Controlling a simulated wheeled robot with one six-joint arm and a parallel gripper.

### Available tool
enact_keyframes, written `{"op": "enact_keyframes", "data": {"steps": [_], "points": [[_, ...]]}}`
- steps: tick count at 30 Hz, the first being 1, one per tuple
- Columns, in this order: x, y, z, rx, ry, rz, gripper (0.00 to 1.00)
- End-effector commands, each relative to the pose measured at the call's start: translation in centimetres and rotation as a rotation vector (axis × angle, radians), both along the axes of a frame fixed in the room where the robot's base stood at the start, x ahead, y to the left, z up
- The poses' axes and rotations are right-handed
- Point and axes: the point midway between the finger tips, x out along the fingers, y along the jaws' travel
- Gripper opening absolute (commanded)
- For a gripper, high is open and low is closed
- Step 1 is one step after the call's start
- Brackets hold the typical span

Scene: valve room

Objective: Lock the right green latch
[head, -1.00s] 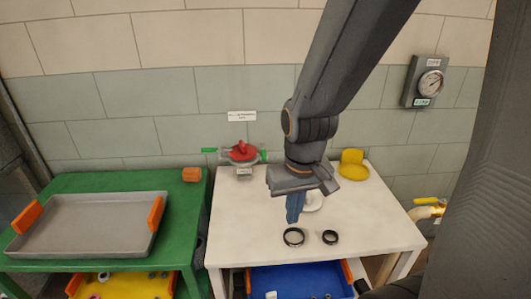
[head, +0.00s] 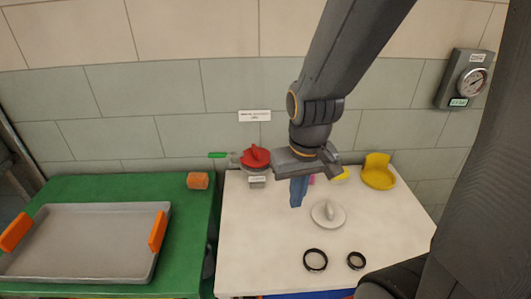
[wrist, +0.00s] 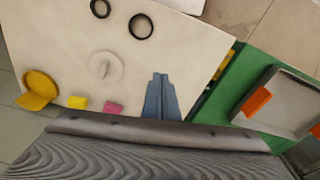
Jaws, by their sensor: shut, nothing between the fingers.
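A red-topped valve fitting (head: 256,158) sits at the back left of the white table, against the wall. A green latch (head: 217,155) sticks out at its left side. The right green latch cannot be seen in the head view now; my arm's end covers that side of the fitting. My gripper (head: 298,203), with blue fingers, is shut and empty. It points down over the white table, right of and in front of the fitting. The fingers also show in the wrist view (wrist: 161,98), where neither the fitting nor a latch shows.
A white knobbed lid (head: 328,213) and two black rings (head: 315,260) lie on the white table (head: 270,235). Yellow (wrist: 77,102) and pink (wrist: 113,108) blocks stand near a yellow part (head: 379,172). A grey tray (head: 85,240) and an orange block (head: 198,181) are on the green table.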

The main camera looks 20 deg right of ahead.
Motion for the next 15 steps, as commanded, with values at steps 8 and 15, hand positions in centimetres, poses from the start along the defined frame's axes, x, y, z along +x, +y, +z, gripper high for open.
{"op": "enact_keyframes", "data": {"steps": [8, 15], "points": [[-0.1, 0.0, 0.0, 0.000, 0.000, 0.000, 0.00], [1.5, 0.5, -0.4, -0.032, 0.023, -0.011, 0.00]]}}
